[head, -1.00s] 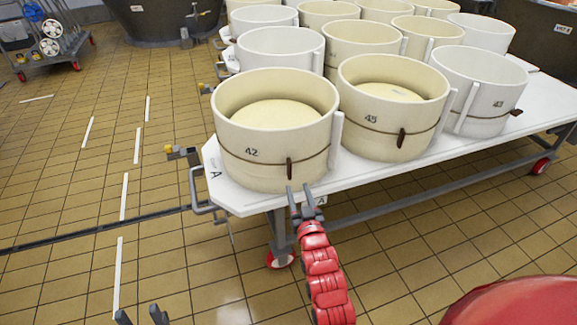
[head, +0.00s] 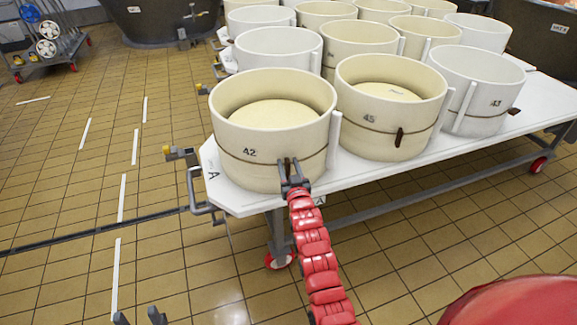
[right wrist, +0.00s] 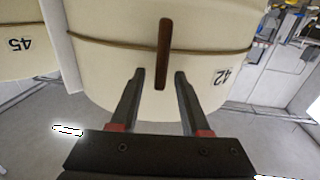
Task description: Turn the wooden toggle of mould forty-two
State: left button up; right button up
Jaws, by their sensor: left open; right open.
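Mould forty-two (head: 240,172) is a cream round mould at the near left corner of the white table, with a cord around it. Its brown wooden toggle hangs upright on the cord; the right wrist view shows the toggle (right wrist: 165,54) just beyond and between my fingertips, not touched by them. In the head view my gripper partly hides it. My right gripper (head: 291,166) is open in front of the mould's wall; it also shows in the right wrist view (right wrist: 161,76). My left gripper (head: 139,315) is open and empty at the bottom edge, away from the table.
Mould forty-five (head: 375,135) stands right of forty-two with its own toggle, and mould forty-three (head: 480,112) stands beyond it. Several more moulds stand behind. The tiled floor at left is open.

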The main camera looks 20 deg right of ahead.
grip_shut()
jog(key=shift+a+n, duration=0.1)
jog(key=shift+n, duration=0.2)
jog(key=n, duration=0.1)
jog(key=n+b, duration=0.1)
jog(key=a+n, duration=0.1)
jog(key=shift+f+n+b, duration=0.25)
jog(key=shift+n+b, duration=0.1)
jog(key=shift+n, duration=0.05)
jog(key=shift+w+a+f+n+b, duration=0.1)
jog(key=shift+a+f+n+b, duration=0.3)
jog(key=shift+n, duration=1.85)
jog(key=shift+s+a+f+n+b, duration=0.15)
jog(key=shift+f+n+b, duration=0.35)
jog(key=shift+n, duration=1.7)
jog(key=shift+w+a+f+n+b, duration=0.25)
jog(key=shift+n+b, duration=0.4)
jog(key=shift+n, duration=1.6)
jog(key=shift+s, duration=0.1)
jog(key=shift+f, duration=0.1)
